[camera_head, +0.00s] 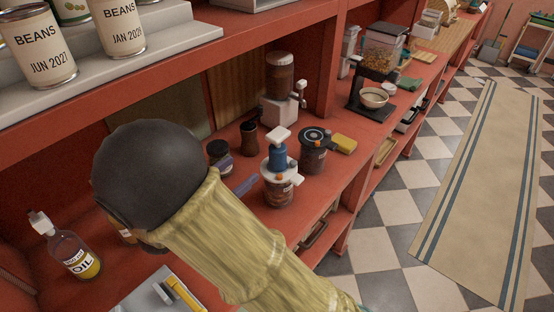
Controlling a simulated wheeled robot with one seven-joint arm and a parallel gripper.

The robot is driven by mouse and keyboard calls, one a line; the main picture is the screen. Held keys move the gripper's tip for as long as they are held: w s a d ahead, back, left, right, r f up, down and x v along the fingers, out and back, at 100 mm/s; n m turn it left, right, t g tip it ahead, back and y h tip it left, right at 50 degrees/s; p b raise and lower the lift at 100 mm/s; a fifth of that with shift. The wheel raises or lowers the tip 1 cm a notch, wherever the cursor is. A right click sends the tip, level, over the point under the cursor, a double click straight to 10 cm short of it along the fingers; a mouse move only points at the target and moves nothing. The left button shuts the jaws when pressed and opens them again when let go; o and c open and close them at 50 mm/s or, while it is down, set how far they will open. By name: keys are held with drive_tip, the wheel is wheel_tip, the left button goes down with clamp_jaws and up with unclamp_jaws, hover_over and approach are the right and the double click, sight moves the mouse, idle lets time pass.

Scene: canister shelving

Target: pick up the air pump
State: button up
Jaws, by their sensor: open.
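What looks like the air pump, with a blue body (278,157) and a white handle on top, stands upright on the red shelf counter. It sits on top of a canister (279,190) with a white lid and dark contents. A second canister (313,158) with a dark lid and a blue ring stands close by at the right. My arm, in an olive sleeve with a black ball joint, crosses the foreground and hides part of the counter. My gripper is not in this view.
A yellow sponge (344,143), dark jars (220,158), a dispenser (279,90) and a scale with a bowl (374,97) stand around. The checkered floor at right is open around a runner (485,190).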

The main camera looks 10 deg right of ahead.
sight(282, 134)
drive_tip(key=shift+d, duration=0.1)
drive_tip(key=p+x, duration=0.3)
drive_tip(key=x, duration=0.9)
drive_tip(key=shift+w, duration=0.1)
drive_tip(key=shift+d, duration=0.1)
drive_tip(key=shift+w+d+r+p, duration=0.2)
drive_tip(key=shift+w+d+p, duration=0.1)
drive_tip(key=shift+p, duration=0.2)
drive_tip(key=p+x, duration=0.1)
drive_tip(key=x, duration=0.2)
drive_tip(key=shift+w+d+p, duration=0.1)
drive_tip(key=shift+w+p, duration=0.25)
drive_tip(key=shift+w, duration=0.05)
drive_tip(key=shift+w+d, duration=0.2)
drive_tip(key=shift+d, duration=0.1)
